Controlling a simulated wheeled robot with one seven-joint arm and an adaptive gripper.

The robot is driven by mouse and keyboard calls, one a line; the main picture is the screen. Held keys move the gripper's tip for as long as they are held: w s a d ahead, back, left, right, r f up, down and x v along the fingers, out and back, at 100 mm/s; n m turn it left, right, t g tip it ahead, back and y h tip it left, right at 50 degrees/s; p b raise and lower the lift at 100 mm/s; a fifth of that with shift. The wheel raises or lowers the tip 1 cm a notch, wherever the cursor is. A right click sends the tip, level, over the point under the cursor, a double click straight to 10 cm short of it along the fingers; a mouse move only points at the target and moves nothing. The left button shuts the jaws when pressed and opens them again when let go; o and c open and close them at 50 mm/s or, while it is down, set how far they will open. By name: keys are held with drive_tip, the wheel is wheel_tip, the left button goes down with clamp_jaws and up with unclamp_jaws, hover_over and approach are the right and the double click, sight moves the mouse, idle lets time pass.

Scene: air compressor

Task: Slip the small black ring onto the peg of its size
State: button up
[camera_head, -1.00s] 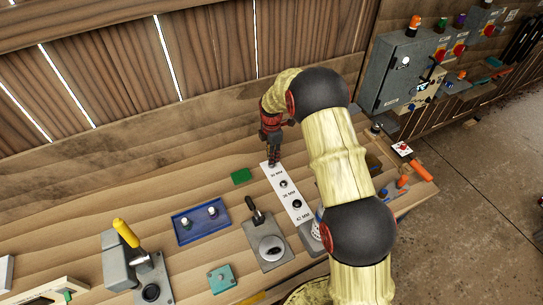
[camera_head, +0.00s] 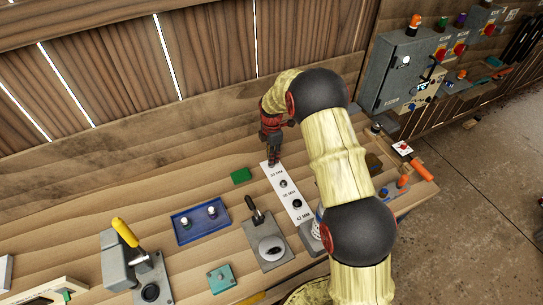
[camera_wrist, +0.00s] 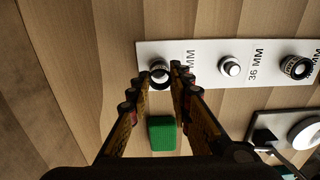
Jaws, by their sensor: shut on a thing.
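The small black ring (camera_wrist: 160,66) is between my fingertips at the end of the white strip in the wrist view. My gripper (camera_wrist: 163,76) is shut on it; it also shows in the head view (camera_head: 273,160). A pale round top shows inside the ring, but I cannot tell whether the ring is around this peg or just above it. The white strip (camera_head: 305,212) carries pegs and size labels. The middle peg (camera_wrist: 230,67) is bare on top. The peg beyond the 36 MM label (camera_wrist: 298,67) has a dark ring around it.
A green block (camera_wrist: 162,133) lies near the strip. A blue tray (camera_head: 183,238) with small cylinders, a grey plate with a black-handled lever (camera_head: 265,250) and a yellow-handled clamp (camera_head: 127,234) stand to the left. Bare wood lies beyond the strip's far end.

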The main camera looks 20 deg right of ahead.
drive_tip(key=shift+f+b, duration=0.45)
drive_tip(key=shift+f, duration=0.45)
drive_tip(key=o, duration=0.9)
drive_tip(key=shift+o, duration=0.3)
wheel_tip(320, 180, up, 12)
